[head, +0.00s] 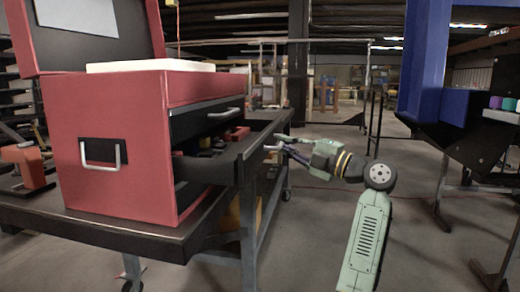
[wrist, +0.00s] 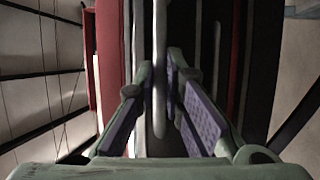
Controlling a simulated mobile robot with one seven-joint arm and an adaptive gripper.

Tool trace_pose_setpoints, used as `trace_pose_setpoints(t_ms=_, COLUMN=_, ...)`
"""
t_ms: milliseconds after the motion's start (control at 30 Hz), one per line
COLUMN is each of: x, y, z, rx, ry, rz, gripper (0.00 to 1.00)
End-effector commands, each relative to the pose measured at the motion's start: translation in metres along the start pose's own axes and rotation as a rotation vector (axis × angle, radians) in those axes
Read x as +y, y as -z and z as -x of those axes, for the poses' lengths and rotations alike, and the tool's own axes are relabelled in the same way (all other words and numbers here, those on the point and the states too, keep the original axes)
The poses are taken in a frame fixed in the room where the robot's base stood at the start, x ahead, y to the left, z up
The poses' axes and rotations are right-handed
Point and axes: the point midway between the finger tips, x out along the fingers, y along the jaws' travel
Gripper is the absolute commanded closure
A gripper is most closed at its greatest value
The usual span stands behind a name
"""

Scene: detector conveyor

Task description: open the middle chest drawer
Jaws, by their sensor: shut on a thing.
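The red tool chest (head: 118,142) stands on a dark-topped table. Its middle drawer (head: 262,138) stands pulled out, with the front panel well away from the chest and dark and red items visible inside. The top drawer (head: 196,120) above it is shut, with a light handle (head: 224,113). My gripper (head: 280,146) is at the front of the pulled-out drawer, shut on its handle. In the wrist view the light handle bar (wrist: 159,75) runs between the two purple-padded fingers of my gripper (wrist: 158,88). The exact finger contact is partly hidden in the head view.
The chest's lid (head: 90,28) is raised. The table (head: 105,232) carries the chest, with an orange-red object (head: 28,165) at its left. A blue frame (head: 424,65) with a dark tray stands at the right. The floor around my arm is open.

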Motion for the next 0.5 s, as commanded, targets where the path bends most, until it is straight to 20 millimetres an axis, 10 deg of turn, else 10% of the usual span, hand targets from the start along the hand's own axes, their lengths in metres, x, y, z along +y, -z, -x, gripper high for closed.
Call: trace_pose_setpoints(t_ms=500, x=0.015, y=-0.029, z=0.072, rx=0.001, ry=0.002, rz=0.002, gripper=1.0)
